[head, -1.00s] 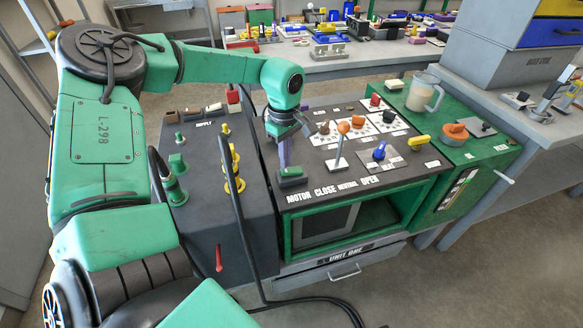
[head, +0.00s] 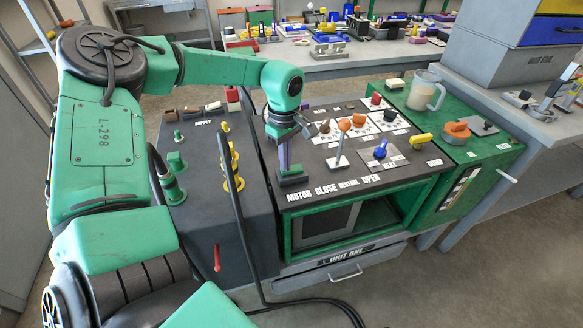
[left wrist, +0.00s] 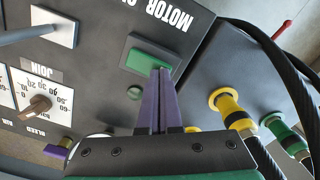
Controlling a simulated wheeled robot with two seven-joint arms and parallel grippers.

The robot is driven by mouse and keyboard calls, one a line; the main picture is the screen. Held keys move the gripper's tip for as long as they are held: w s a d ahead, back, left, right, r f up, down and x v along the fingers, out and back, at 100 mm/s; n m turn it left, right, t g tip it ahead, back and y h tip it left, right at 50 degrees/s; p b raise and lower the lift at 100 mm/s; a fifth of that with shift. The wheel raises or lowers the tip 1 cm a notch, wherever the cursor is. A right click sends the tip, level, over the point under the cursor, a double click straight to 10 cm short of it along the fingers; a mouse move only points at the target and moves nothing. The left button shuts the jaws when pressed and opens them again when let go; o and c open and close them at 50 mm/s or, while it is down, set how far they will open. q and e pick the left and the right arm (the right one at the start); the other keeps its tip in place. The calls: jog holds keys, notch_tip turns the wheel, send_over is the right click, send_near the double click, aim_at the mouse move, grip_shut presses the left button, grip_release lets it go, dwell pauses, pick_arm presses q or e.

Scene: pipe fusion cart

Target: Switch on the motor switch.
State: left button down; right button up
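The motor switch (head: 292,181) is a green rocker in a grey frame at the front left corner of the dark panel, above the word MOTOR. The left wrist view shows its green face (left wrist: 148,61) near the top middle. My left gripper (head: 284,170) comes down on the switch from above. Its two purple fingers (left wrist: 161,72) are side by side, shut with nothing between them. Their tips are at one end of the green rocker and seem to touch it; they hide a little of it. My right gripper is not in view.
An orange-knobbed lever (head: 344,125) stands right of the switch, with a blue-knobbed valve (head: 380,152) beyond. Yellow hose fittings (head: 234,183) and a black hose are on the left box. A jug (head: 424,92) stands on the green cabinet.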

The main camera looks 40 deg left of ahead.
pick_arm(q)
jog(key=shift+f, duration=0.25)
jog(key=shift+r+p, duration=1.8)
jog(key=shift+r, duration=1.8)
jog(key=shift+f, duration=0.1)
